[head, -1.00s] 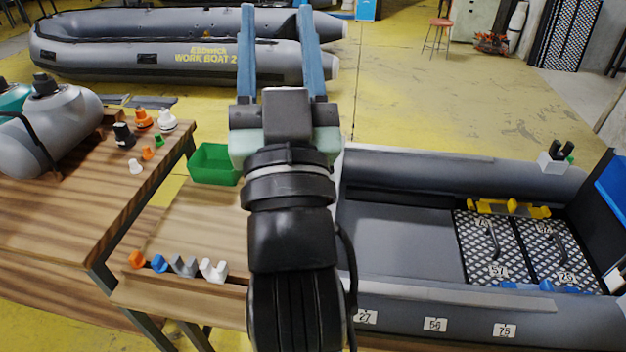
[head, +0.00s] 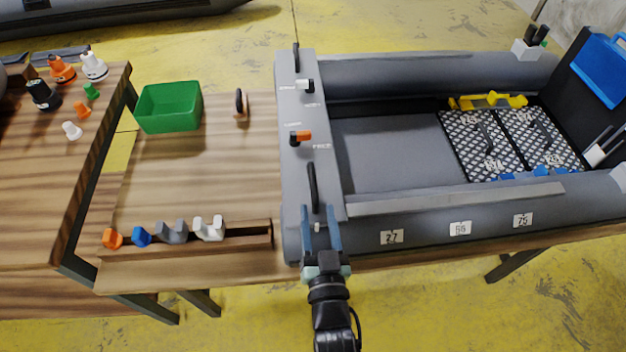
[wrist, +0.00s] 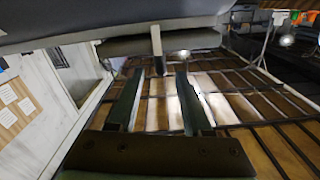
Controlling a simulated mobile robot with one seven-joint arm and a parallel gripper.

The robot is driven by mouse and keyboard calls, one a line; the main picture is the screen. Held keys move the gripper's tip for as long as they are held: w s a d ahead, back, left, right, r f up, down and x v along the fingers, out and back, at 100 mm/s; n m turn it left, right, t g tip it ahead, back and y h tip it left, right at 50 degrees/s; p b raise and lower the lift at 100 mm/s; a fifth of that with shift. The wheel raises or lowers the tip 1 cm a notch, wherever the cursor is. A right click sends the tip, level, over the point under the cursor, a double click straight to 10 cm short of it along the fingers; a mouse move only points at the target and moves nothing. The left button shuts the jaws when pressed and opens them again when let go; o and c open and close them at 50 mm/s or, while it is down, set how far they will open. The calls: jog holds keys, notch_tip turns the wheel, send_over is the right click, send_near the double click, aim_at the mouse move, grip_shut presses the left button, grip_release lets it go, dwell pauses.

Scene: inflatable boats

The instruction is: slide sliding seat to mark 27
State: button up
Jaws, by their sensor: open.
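The sliding seat (head: 300,165) is a grey plank across the left end of the grey boat, with two dark handles (head: 312,187), a white lever (head: 304,86) and an orange-tipped lever (head: 300,137). The 27 mark (head: 391,237) is a white plate on the boat's near side, right of the seat. My gripper (head: 320,212) is open, at the seat's near end, just below the near handle in the picture. In the wrist view my gripper (wrist: 160,76) has a pale upright piece (wrist: 156,48) just beyond its fingertips; I cannot tell whether they touch.
Plates 56 (head: 460,228) and 75 (head: 522,220) are further right. Black grated panels (head: 510,140) lie in the boat's right part; its left floor (head: 390,150) is clear. A green bin (head: 168,108) and a rack of coloured clips (head: 190,240) are on the left bench.

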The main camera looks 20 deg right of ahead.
aim_at(310, 169)
jog(key=x, duration=0.8)
jog(key=shift+w, duration=0.25)
grip_shut()
jog(key=shift+a, duration=0.1)
dwell(1.0)
